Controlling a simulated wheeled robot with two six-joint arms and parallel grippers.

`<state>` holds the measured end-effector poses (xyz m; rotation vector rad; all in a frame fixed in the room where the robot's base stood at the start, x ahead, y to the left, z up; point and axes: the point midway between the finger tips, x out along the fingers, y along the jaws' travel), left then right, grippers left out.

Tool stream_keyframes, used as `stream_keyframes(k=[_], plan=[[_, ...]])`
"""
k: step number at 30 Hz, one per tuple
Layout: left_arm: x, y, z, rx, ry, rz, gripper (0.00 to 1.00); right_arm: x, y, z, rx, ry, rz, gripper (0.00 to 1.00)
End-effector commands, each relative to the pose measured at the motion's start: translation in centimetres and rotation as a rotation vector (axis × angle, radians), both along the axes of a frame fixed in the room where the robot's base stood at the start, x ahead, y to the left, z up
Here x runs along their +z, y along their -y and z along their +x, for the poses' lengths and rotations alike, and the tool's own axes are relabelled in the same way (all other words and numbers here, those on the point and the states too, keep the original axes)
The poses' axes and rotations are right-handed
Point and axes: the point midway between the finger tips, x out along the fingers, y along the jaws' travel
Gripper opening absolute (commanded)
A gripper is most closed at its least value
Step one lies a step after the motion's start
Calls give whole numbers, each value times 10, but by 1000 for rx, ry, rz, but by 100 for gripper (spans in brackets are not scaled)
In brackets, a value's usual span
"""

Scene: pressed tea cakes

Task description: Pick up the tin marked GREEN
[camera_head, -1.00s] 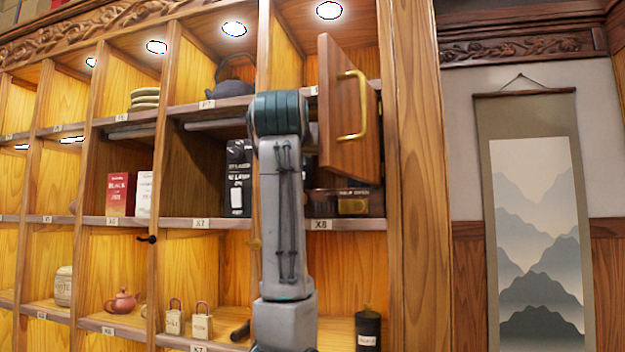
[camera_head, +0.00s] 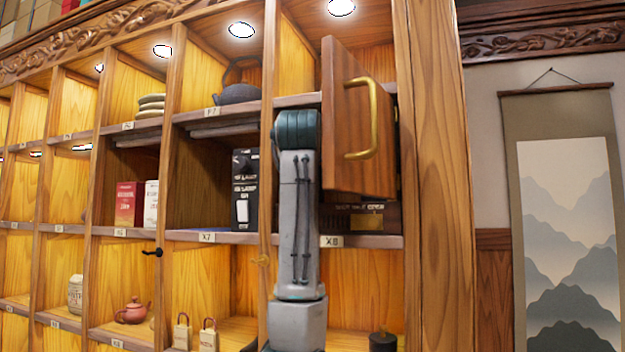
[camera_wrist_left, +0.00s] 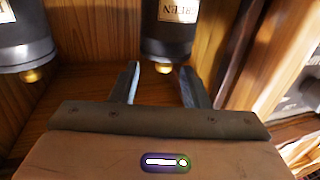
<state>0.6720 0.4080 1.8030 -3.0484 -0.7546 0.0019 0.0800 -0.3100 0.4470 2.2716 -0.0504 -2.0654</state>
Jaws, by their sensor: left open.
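In the left wrist view, a dark cylindrical tin (camera_wrist_left: 167,40) with a brass knob and a cream label hangs in from the top edge. In the head view the left gripper's fingers are not visible. My right gripper is not in view.
In the head view, an open wooden door (camera_head: 350,120) with a brass handle juts out above the X8 label. A dark lidded canister (camera_head: 383,341) stands in the lower right cell. Dark boxes (camera_head: 245,190), a teapot (camera_head: 132,311) and small padlock-like tins (camera_head: 208,335) fill nearby cells.

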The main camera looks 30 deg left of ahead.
Motion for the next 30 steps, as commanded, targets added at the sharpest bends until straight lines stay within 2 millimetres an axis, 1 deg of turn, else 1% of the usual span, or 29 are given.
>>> stream_keyframes(k=[1, 6, 11, 18, 19, 25, 30], plan=[[7, -5, 5, 2, -2, 0, 41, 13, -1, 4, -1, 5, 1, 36], [7, -16, 22, 2, -3, -1, 41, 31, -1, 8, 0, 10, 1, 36], [4, -21, 33, 1, -2, -1, 41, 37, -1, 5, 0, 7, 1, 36], [2, -22, 34, 0, 0, -1, 41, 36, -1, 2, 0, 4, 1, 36], [2, -22, 34, 0, 0, -1, 39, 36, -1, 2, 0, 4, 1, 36], [2, -22, 34, 0, 0, -1, 0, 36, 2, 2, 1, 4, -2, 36], [3, -22, 34, 1, 1, 0, 0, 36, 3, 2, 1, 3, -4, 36]])
